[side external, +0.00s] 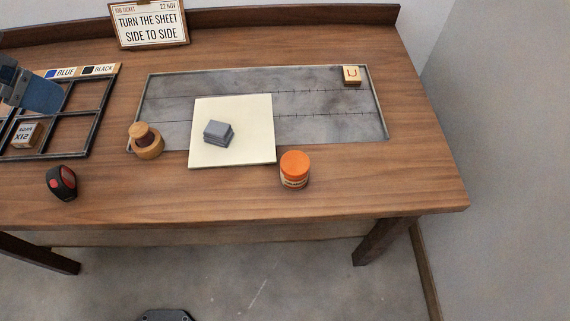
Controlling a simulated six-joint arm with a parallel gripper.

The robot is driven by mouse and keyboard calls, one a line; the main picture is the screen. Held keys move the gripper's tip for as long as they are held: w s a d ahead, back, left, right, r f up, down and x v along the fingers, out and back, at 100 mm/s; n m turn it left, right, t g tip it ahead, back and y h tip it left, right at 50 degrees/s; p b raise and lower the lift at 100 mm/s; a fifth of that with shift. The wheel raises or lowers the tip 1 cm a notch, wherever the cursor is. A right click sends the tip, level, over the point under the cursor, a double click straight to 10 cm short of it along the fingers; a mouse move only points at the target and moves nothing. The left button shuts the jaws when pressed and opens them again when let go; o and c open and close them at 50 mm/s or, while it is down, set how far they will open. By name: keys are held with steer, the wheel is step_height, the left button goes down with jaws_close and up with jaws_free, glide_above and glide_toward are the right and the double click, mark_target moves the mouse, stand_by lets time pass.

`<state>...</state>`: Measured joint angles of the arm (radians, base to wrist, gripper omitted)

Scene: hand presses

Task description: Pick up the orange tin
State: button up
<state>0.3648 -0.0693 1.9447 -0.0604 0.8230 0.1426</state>
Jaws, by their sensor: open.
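The orange tin (295,170) stands upright on the wooden table, near its front edge and right of centre. It has an orange lid and a pale, striped band lower down. It stands apart from the white sheet to its left, with nothing on top of it.
A white sheet (250,150) with a stack of grey plates (218,132) lies on the grey press bed (330,105). A wooden knob-like tool (148,146) and a black-and-red device (62,183) stand left.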

steer(key=w+d+f+m, duration=0.2)
steer(key=w+d+f, duration=0.15)
steer(key=d, duration=0.55)
steer(key=m+g+h, duration=0.1)
steer(key=m+g, duration=0.1)
steer(key=m, duration=0.3)
glide_toward(293, 164)
steer(key=shift+g, duration=0.3)
steer(key=x, duration=0.6)
steer(key=shift+w, duration=0.35)
steer(key=shift+h, duration=0.3)
steer(key=shift+x, duration=3)
steer(key=shift+a, duration=0.2)
steer(key=c, duration=1.1)
steer(key=shift+r, duration=0.15)
